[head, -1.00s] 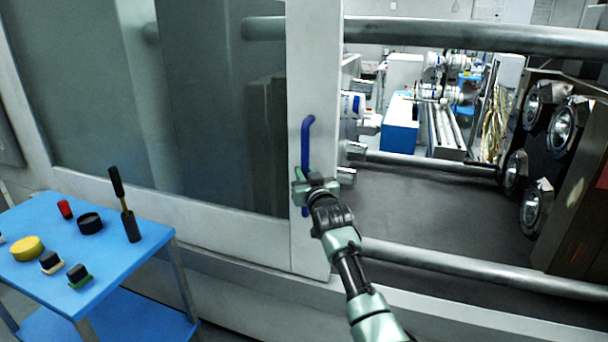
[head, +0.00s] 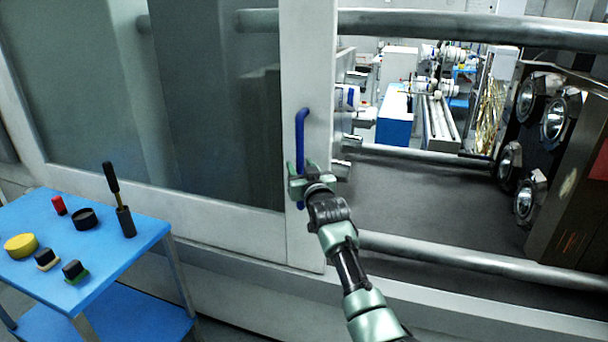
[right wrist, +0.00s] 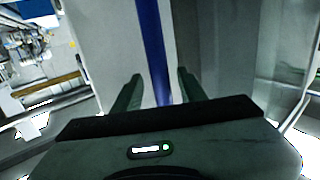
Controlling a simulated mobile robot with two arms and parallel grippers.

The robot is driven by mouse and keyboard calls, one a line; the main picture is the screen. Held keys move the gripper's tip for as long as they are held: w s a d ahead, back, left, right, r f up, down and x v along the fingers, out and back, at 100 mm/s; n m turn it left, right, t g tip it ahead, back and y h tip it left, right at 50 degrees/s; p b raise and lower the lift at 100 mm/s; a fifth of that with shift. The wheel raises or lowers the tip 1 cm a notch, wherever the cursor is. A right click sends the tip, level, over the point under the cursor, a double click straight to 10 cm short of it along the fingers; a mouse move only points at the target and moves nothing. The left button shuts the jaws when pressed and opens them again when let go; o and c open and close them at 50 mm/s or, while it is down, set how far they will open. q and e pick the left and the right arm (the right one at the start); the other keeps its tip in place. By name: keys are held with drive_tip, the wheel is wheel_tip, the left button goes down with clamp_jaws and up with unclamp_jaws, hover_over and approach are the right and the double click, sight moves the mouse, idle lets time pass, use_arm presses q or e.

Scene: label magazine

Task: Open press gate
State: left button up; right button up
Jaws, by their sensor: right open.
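The press gate (head: 225,228) is a large pale frame with a dark glass pane, at the left and middle of the head view. Its blue upright bar handle (head: 300,132) sits on the gate's right edge post. My right gripper (head: 298,180) is at the lower part of the handle. In the right wrist view the blue handle (right wrist: 154,45) runs between the two open fingers of my right gripper (right wrist: 158,92), with space visible on both sides. My left gripper is not in view.
Right of the gate is an opening with thick steel bars (head: 450,258) and a dark mould block (head: 540,190). A blue cart (head: 120,255) at the lower left carries a yellow disc (head: 20,246), a brush-like tool (head: 124,215) and several small items.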

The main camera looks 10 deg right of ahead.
drive_tip(key=s+b, duration=0.1)
drive_tip(key=s, duration=0.6)
drive_tip(key=shift+s, duration=0.2)
drive_tip(key=shift+d, duration=0.1)
drive_tip(key=s+f+g, duration=0.2)
drive_tip(key=s+f, duration=0.2)
drive_tip(key=f, duration=0.9)
drive_tip(key=s+f+n+g, duration=0.1)
drive_tip(key=s+f+g, duration=0.15)
drive_tip(key=f, duration=0.95)
drive_tip(key=s+f+g, duration=0.2)
drive_tip(key=s+f, duration=0.2)
drive_tip(key=f, duration=0.9)
drive_tip(key=s+d+f+g, duration=0.1)
drive_tip(key=s+f+g, duration=0.3)
drive_tip(key=s+f, duration=1.45)
drive_tip(key=s+d+f+g, duration=0.1)
drive_tip(key=s+f, duration=0.4)
drive_tip(key=s, duration=0.8)
drive_tip(key=s+d+f+g, duration=0.2)
drive_tip(key=s+f, duration=0.4)
drive_tip(key=s, duration=0.7)
drive_tip(key=s+d+f+n+g, duration=0.1)
drive_tip(key=s+f+g, duration=0.2)
drive_tip(key=s, duration=1)
wheel_tip(320, 180, down, 2)
drive_tip(key=shift+s+d+f+h, duration=0.15)
drive_tip(key=shift+s+d+h, duration=0.15)
drive_tip(key=shift+s+d, duration=0.05)
drive_tip(key=shift+g, duration=0.25)
